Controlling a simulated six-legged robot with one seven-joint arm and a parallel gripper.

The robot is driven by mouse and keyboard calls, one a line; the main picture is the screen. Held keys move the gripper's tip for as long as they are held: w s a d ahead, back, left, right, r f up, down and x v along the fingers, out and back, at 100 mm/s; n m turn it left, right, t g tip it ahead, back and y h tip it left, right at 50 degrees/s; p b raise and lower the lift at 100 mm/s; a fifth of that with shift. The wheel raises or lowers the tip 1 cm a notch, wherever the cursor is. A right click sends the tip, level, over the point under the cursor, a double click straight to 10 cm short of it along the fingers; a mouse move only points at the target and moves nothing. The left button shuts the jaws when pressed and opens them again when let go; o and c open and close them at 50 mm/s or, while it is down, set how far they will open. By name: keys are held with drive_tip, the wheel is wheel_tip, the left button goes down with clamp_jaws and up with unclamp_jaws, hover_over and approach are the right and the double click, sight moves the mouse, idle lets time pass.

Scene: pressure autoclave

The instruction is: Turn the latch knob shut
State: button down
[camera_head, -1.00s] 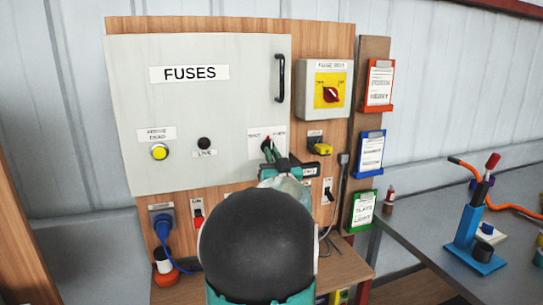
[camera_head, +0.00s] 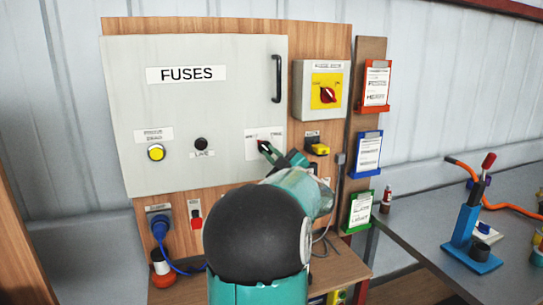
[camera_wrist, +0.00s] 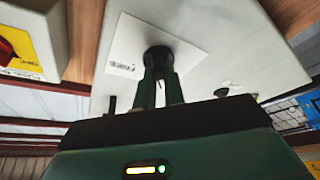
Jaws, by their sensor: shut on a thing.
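The latch knob (camera_wrist: 158,58) is a small dark round knob on a white label plate, at the lower right of the grey FUSES door (camera_head: 222,110). My gripper (camera_head: 266,150) reaches it from the lower right, its green fingers tilted. In the wrist view my gripper (camera_wrist: 160,76) has both fingers closed about the knob. In the head view the fingers hide most of the knob, and its exact angle cannot be told. The door lies flat against its box.
A red rotary switch on yellow (camera_head: 327,94) is right of the door, with a yellow-and-black piece (camera_head: 318,149) below it. A black door handle (camera_head: 277,79) stands out above the knob. A grey bench (camera_head: 440,225) stands at the right.

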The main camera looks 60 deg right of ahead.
drive_tip(key=shift+n, duration=0.5)
drive_tip(key=c, duration=1.5)
unclamp_jaws()
drive_tip(key=shift+s, duration=0.1)
drive_tip(key=v, duration=1.3)
drive_tip(key=shift+s+a, duration=0.2)
drive_tip(key=shift+s, duration=0.1)
